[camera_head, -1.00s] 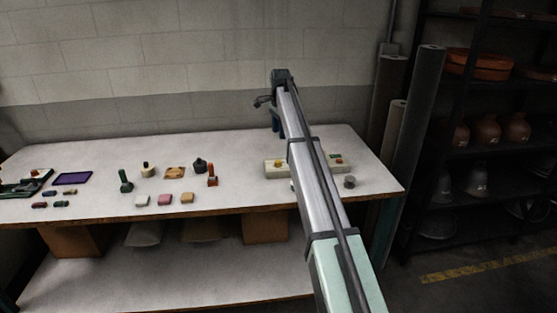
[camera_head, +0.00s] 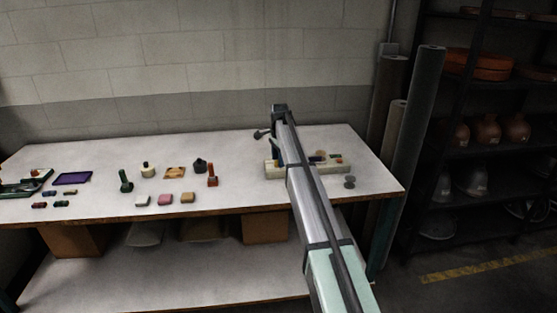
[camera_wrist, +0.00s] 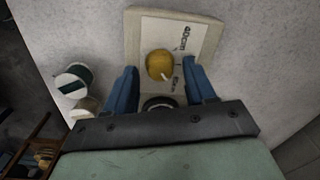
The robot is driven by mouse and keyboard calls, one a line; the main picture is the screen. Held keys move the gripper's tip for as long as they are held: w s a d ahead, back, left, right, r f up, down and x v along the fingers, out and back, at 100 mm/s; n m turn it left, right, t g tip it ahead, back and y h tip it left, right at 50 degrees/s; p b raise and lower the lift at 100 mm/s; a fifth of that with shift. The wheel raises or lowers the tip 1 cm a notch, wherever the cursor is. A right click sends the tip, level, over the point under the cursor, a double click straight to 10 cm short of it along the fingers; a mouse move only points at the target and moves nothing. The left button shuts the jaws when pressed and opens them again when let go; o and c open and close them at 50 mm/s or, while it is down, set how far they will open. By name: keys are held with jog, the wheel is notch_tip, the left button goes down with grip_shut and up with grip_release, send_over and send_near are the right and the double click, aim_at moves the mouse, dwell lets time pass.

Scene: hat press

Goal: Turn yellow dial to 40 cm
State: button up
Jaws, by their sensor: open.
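The yellow dial (camera_wrist: 158,63) sits on a cream panel (camera_wrist: 135,25) in the wrist view. A small pale mark shows at the dial's lower edge. My gripper (camera_wrist: 160,68) is open, with one blue finger to each side of the dial. Gaps show between the fingers and the dial; I cannot tell their height against it. In the head view the long cream base (camera_head: 274,173) stands at the table's right, and my arm hides much of it and the gripper.
In the wrist view a dark round part (camera_wrist: 158,102) lies below the dial, and a white-and-green cylinder (camera_wrist: 73,79) stands left of the panel. In the head view a grey knob (camera_head: 349,182) stands near the table's right edge. Several small objects lie left, including a red stamp (camera_head: 212,178).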

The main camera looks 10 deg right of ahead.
jog(key=shift+f, duration=0.3)
grip_shut()
dwell(0.5)
